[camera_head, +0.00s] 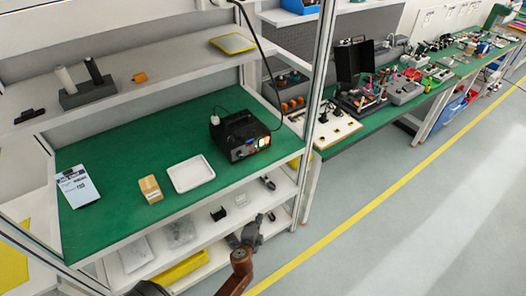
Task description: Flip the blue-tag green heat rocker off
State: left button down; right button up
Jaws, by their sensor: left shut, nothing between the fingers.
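A black device (236,132) with a carrying handle stands on the green mat at the right end of the nearest bench. Its front panel has small knobs and lit switches, one of them glowing green-white (262,142). The switches are too small for me to make out a blue tag or the rocker's position. My right gripper is not in view.
A white tray (190,174), a tan box (150,189) and a clipboard (77,186) lie on the green mat (120,160). A metal post (318,70) stands right of the device. A black cable hangs above it. The lower shelf holds bins. The aisle floor is clear.

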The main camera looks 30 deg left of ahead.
pick_arm(q)
jog(key=w+r+m+t+y, duration=0.3)
jog(key=r+t, duration=0.2)
jog(key=r, duration=2.2)
jog(key=shift+w, duration=0.2)
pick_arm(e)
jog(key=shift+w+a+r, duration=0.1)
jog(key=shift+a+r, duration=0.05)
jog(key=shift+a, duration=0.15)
pick_arm(q)
jog(key=shift+a, duration=0.1)
jog(key=shift+w+r, duration=0.1)
jog(key=shift+w, duration=0.05)
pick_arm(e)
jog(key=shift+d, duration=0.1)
